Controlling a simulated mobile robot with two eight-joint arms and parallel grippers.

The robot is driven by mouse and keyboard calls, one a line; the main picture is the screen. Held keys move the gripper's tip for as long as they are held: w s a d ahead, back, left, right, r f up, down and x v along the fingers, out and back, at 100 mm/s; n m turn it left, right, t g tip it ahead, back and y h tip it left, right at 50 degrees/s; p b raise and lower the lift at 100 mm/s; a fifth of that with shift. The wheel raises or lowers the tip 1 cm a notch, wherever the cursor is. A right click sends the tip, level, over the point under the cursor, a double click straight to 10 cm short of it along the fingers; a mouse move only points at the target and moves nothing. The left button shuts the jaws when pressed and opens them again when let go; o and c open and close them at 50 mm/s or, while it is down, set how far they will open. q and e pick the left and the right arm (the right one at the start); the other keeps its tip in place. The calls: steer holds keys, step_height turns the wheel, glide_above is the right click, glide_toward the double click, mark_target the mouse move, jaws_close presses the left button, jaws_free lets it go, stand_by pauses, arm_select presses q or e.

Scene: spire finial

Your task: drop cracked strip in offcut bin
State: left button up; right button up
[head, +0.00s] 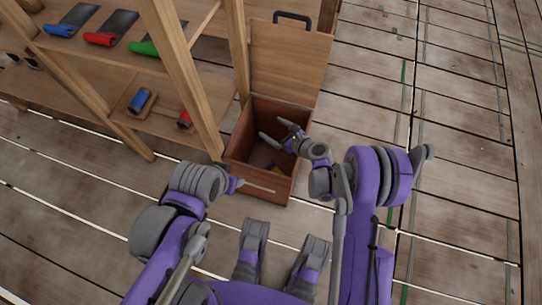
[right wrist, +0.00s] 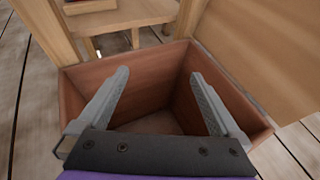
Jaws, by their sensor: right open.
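The offcut bin (head: 238,146) is an open brown wooden box on the floor. Its hinged lid (head: 290,62) stands raised at the back. My right gripper (head: 273,130) is over the bin's opening, fingers apart, with nothing between them. In the right wrist view its two fingers (right wrist: 157,95) point into the bin (right wrist: 85,75). A small yellow and dark piece (head: 278,169) lies inside the bin; I cannot tell whether it is the cracked strip. My left gripper (head: 238,185) is at the bin's near left side. A thin pale length extends from it across the front wall; I cannot tell what it is.
A wooden shelf rack (head: 180,75) stands close at the bin's left. It holds tools with blue, red and green handles (head: 100,38) and a blue roll (head: 140,100). The plank floor (head: 460,150) to the right is clear.

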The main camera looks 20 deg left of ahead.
arm_select(q)
steer(key=shift+s+r+p, duration=0.1)
steer(key=shift+r+p, duration=0.6)
steer(key=shift+r, duration=0.05)
arm_select(e)
steer(key=v, duration=1.1)
steer(key=shift+r, duration=0.1)
steer(key=s+d+r+n+g+h, duration=0.2)
steer(key=s+d+r+n+h, duration=0.35)
steer(key=d+r+n, duration=0.4)
steer(key=s+d+r+n+h, duration=0.3)
steer(key=s+d+n, duration=0.35)
steer(key=s, duration=0.25)
steer(key=s+d+r+n+h, duration=0.3)
steer(key=s+d+n, duration=0.3)
steer(key=s+n, duration=0.2)
arm_select(q)
step_height(320, 180, up, 23)
steer(key=w+t+p, duration=0.1)
steer(key=p, duration=1.9)
steer(key=shift+w+r, duration=0.2)
arm_select(e)
step_height(320, 180, up, 24)
steer(key=w, duration=0.1)
steer(key=shift+d+f+t, duration=0.2)
steer(key=shift+d+t, duration=0.1)
